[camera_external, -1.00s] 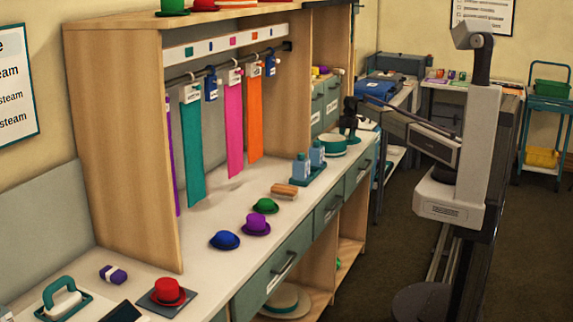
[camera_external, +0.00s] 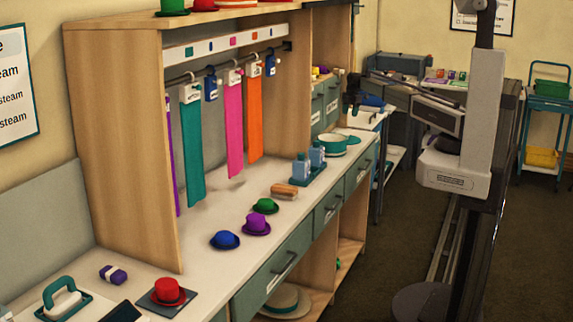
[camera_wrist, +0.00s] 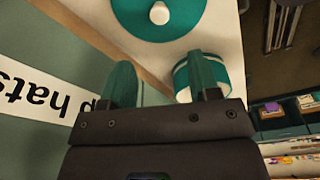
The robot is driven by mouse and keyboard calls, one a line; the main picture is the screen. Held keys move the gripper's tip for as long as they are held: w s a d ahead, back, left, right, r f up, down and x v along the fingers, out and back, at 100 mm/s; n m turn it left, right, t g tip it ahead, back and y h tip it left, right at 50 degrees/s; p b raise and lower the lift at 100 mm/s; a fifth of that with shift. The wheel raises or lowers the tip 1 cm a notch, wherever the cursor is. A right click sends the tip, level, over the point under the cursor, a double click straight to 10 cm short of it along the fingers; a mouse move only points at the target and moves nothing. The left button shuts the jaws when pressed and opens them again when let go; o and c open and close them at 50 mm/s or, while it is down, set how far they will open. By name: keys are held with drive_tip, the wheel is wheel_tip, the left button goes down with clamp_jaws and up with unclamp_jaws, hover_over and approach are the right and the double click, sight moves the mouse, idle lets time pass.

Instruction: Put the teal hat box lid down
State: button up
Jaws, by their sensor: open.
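The teal hat box lid (camera_wrist: 188,18) lies flat on the white counter, a round teal disc with a white knob. In the external view only a teal sliver of it (camera_external: 354,139) shows behind the hat box. The white hat box with teal bands (camera_external: 331,147) stands beside the lid; it also shows in the wrist view (camera_wrist: 230,78), partly hidden by a finger. My gripper (camera_wrist: 163,85) is open and empty, with both fingers apart. In the external view my gripper (camera_external: 352,104) is above the lid, clear of it.
A teal tray with blue bottles (camera_external: 309,168) stands nearer on the counter, then a brown brush (camera_external: 284,191) and small green, purple and blue hats. Drawers (camera_external: 332,108) with a "top hats" label are behind the lid. Counter around the lid is partly clear.

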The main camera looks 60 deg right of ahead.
drive_tip(key=shift+f, duration=0.1)
drive_tip(key=s+a+m, duration=0.3)
drive_tip(key=s+a, duration=0.1)
drive_tip(key=a, duration=0.7)
drive_tip(key=s+a+m+h, duration=0.1)
drive_tip(key=s+a+m, duration=0.3)
drive_tip(key=a, duration=0.8)
drive_tip(key=s+a+m, duration=0.2)
drive_tip(key=s+a, duration=0.3)
drive_tip(key=a, duration=0.6)
drive_tip(key=s+a+m, duration=0.5)
drive_tip(key=s+a, duration=0.5)
drive_tip(key=shift+s+a+m+g+h, duration=0.3)
drive_tip(key=shift+s+a+m+h, duration=0.05)
drive_tip(key=shift+s+m+h, duration=0.05)
